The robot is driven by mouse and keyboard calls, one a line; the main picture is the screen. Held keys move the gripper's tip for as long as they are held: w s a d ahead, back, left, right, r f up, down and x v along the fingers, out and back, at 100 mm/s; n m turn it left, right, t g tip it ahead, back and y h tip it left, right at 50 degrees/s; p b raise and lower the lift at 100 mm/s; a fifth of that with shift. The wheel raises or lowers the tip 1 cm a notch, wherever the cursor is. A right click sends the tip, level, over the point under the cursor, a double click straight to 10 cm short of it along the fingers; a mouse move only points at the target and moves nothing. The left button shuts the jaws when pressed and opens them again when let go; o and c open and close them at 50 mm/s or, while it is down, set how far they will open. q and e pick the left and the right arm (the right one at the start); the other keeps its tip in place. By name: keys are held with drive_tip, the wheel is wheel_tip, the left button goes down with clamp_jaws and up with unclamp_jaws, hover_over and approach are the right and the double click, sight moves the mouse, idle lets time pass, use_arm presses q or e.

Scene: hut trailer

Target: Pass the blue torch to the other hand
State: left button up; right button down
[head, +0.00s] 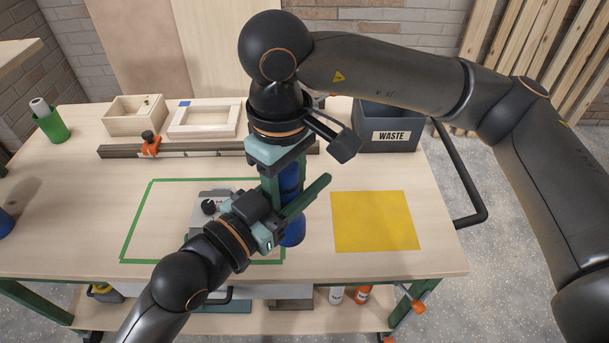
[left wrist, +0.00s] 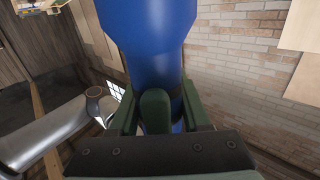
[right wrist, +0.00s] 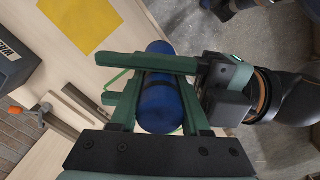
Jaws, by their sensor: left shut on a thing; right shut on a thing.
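The blue torch (head: 293,232) stands roughly upright above the table, held by both grippers. My left gripper (head: 300,196), its arm coming in from the lower left, is shut on it from the side. My right gripper (head: 284,180) points down from above and is shut on it too. In the left wrist view the torch (left wrist: 150,35) runs between the green fingers, its wider part at the top. In the right wrist view the torch (right wrist: 163,105) is seen nearly end-on, with fingers of both grippers around it. The grippers hide much of it.
Below lie a green taped outline (head: 143,215) with a partly hidden grey item (head: 200,222), and a yellow mat (head: 375,222). Behind are a black WASTE bin (head: 392,137), a rail with an orange clamp (head: 150,146) and wooden trays (head: 135,117). A green cup (head: 50,125) stands far left.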

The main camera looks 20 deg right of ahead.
use_arm(q)
drive_tip(key=shift+s+d, duration=0.15)
drive_tip(key=shift+s, duration=0.05)
clamp_jaws()
use_arm(e)
drive_tip(key=shift+w, duration=0.15)
drive_tip(key=c, duration=0.7)
unclamp_jaws()
use_arm(q)
drive_tip(key=shift+w, duration=0.1)
use_arm(e)
drive_tip(key=o, duration=0.4)
drive_tip(key=shift+r, duration=0.1)
